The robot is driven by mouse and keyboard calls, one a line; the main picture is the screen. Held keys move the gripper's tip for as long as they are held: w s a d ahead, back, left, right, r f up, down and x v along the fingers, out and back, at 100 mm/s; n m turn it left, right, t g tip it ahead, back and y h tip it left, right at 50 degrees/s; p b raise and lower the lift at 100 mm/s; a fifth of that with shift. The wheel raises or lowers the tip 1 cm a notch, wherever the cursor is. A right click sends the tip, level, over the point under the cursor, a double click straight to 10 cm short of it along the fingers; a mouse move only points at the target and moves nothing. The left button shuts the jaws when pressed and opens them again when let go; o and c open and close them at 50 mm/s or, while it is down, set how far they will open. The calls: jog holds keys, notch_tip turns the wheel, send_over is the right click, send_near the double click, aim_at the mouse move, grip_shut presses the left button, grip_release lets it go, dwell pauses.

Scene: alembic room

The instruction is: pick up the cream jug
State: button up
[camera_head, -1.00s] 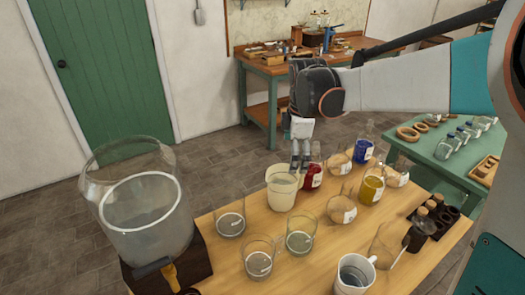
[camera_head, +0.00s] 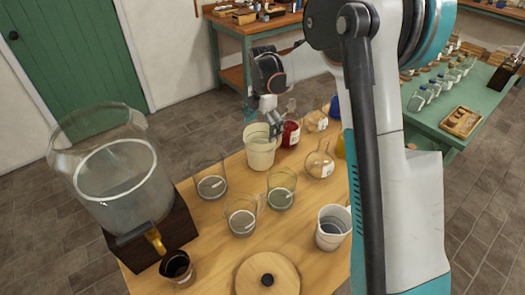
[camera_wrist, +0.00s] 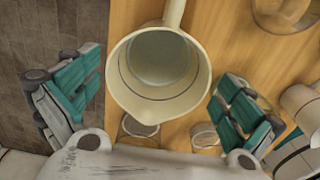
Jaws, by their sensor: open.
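The cream jug (camera_head: 259,152) stands upright near the back left edge of the wooden table, pale and open-topped. In the wrist view I look down into the cream jug (camera_wrist: 120,85), with its handle pointing to the top of the picture. My gripper (camera_head: 272,124) is at the jug's rim, on its upper right in the head view. In the wrist view my gripper (camera_wrist: 157,100) is open, with one teal finger on each side of the jug and a visible gap to it. Nothing is held.
A red-filled vessel (camera_head: 291,133) stands close to the right of the jug. Glass beakers (camera_head: 281,190) and a white jug (camera_head: 331,230) stand in front. A large glass dispenser (camera_head: 112,170) is at left. My arm hides the table's right part.

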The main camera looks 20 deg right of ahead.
aim_at(260, 153)
jog(key=shift+f+b, duration=1.15)
jog(key=shift+f, duration=2.8)
jog(key=shift+s+r, duration=0.1)
jog(key=c, duration=1.3)
